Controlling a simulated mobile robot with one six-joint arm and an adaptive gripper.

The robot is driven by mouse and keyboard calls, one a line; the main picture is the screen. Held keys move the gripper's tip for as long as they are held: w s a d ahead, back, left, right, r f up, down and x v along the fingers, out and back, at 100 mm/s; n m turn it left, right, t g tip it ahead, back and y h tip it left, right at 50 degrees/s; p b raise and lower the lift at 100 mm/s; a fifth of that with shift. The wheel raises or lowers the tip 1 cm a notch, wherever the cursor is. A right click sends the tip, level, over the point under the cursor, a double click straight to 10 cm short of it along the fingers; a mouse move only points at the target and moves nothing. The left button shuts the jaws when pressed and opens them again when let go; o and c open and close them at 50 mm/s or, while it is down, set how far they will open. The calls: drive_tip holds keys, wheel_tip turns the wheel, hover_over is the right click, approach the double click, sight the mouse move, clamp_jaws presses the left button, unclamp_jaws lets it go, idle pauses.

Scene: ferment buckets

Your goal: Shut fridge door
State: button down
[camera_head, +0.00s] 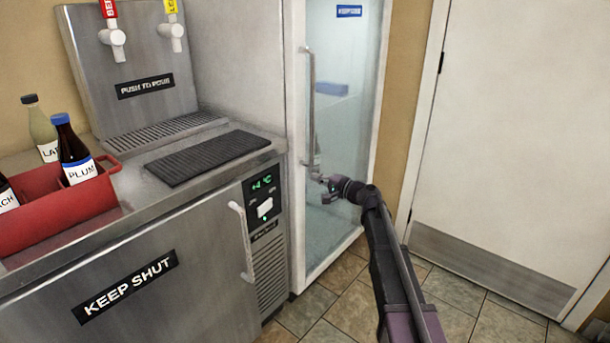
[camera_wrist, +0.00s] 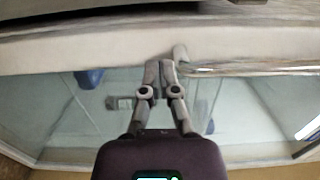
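The tall fridge's glass door (camera_head: 345,120) has a white frame and a long vertical metal handle (camera_head: 311,100) on its left side. It looks shut or nearly so; I cannot tell if a small gap remains. My gripper (camera_head: 320,180) is just below the handle's lower end, in front of the glass. In the wrist view, my gripper's (camera_wrist: 166,66) two fingertips are together over the white door frame (camera_wrist: 110,52), beside the end of the handle (camera_wrist: 240,69). Nothing shows between them. I cannot tell whether they touch the door.
A steel counter stands left, with a red crate (camera_head: 112,200) of bottles, a black mat (camera_head: 205,157) and two taps. Its lower door (camera_head: 130,290), labelled "KEEP SHUT", looks closed. A white room door (camera_head: 510,150) is at right. Tiled floor (camera_head: 345,312) lies below.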

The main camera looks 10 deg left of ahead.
drive_tip(key=v, duration=0.8)
drive_tip(key=shift+s, duration=0.45)
drive_tip(key=shift+a, duration=0.1)
drive_tip(key=s+d+f+n+g+h, duration=0.2)
drive_tip(key=s+f+g+h, duration=0.15)
drive_tip(key=s+f, duration=0.3)
drive_tip(key=s+d+f+n+g+h, duration=0.2)
drive_tip(key=s+f+n+h, duration=0.15)
drive_tip(key=s+f, duration=0.35)
drive_tip(key=s+d+f+g+h, duration=0.2)
drive_tip(key=s+d+f+h, duration=0.15)
drive_tip(key=s+d, duration=0.35)
drive_tip(key=s+d+f+g+h, duration=0.1)
drive_tip(key=s+d+f+h, duration=0.1)
drive_tip(key=s+d+h, duration=0.45)
wheel_tip(320, 180, up, 35)
drive_tip(key=s+y+p, duration=0.1)
drive_tip(key=s+p, duration=0.1)
drive_tip(key=p, duration=3.2)
drive_tip(key=shift+a+p, duration=0.3)
drive_tip(key=shift+p, duration=0.05)
drive_tip(key=shift+a, duration=0.1)
